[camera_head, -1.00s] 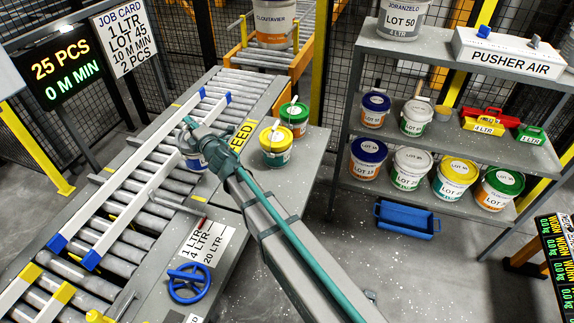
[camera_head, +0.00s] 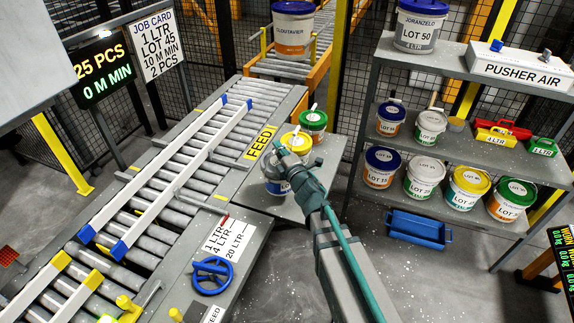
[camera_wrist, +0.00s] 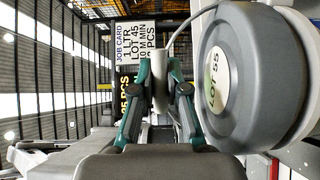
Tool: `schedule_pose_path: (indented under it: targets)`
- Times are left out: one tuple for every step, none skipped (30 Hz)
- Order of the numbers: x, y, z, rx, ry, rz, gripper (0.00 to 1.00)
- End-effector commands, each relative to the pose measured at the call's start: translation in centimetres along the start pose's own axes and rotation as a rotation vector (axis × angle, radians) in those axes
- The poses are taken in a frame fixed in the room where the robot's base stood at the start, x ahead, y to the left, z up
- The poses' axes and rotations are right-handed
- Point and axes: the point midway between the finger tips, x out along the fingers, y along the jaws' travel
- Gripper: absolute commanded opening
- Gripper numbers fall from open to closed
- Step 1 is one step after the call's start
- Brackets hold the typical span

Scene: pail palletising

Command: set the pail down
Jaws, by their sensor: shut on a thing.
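My gripper (camera_head: 284,152) is shut on the handle of a pail (camera_head: 278,187) with a blue and white side. The pail is over the grey side table (camera_head: 262,203), in front of the pail with the yellow lid (camera_head: 297,140). My gripper hides part of it. I cannot tell whether its base touches the table.
A pail with a green lid (camera_head: 313,120) stands behind the yellow-lidded one. The roller conveyor (camera_head: 190,170) with white guide rails lies to the left. A shelf rack (camera_head: 455,150) with several pails stands to the right. The table's front left part is bare.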

Motion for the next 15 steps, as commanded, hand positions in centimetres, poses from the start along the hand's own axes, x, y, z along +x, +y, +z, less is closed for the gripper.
schedule_pose_path:
  targets:
    - [0.1, -0.8, 0.0, 0.001, 0.001, 0.001, 0.00]
    - [0.1, -1.0, 0.0, 0.002, 0.001, 0.001, 0.00]
    - [0.1, -1.4, 0.0, 0.001, 0.001, 0.001, 0.00]
    - [0.1, -1.6, 0.0, 0.002, 0.001, 0.001, 0.00]
    - [0.1, -1.8, 0.0, 0.001, 0.001, 0.001, 0.00]
    - [0.1, -1.9, 0.0, 0.001, 0.001, 0.002, 0.00]
    - [0.1, -2.1, 0.0, 0.001, 0.001, 0.002, 0.00]
    - [0.1, -2.3, 0.0, 0.001, 0.001, 0.002, 0.00]
    - [0.1, -2.6, 0.0, 0.001, 0.001, 0.003, 0.00]
    - [0.1, -2.9, 0.0, 0.001, 0.001, 0.003, 0.00]
    - [0.1, -3.2, 0.0, 0.001, 0.001, 0.002, 0.00]
    - [0.1, -3.7, 0.0, 0.002, 0.001, 0.001, 0.00]
    - [0.1, -4.0, 0.0, 0.002, 0.001, 0.001, 0.00]
    - [0.1, -4.3, 0.0, 0.001, 0.001, 0.001, 0.00]
    - [0.1, -4.7, 0.0, 0.002, 0.001, 0.001, 0.00]
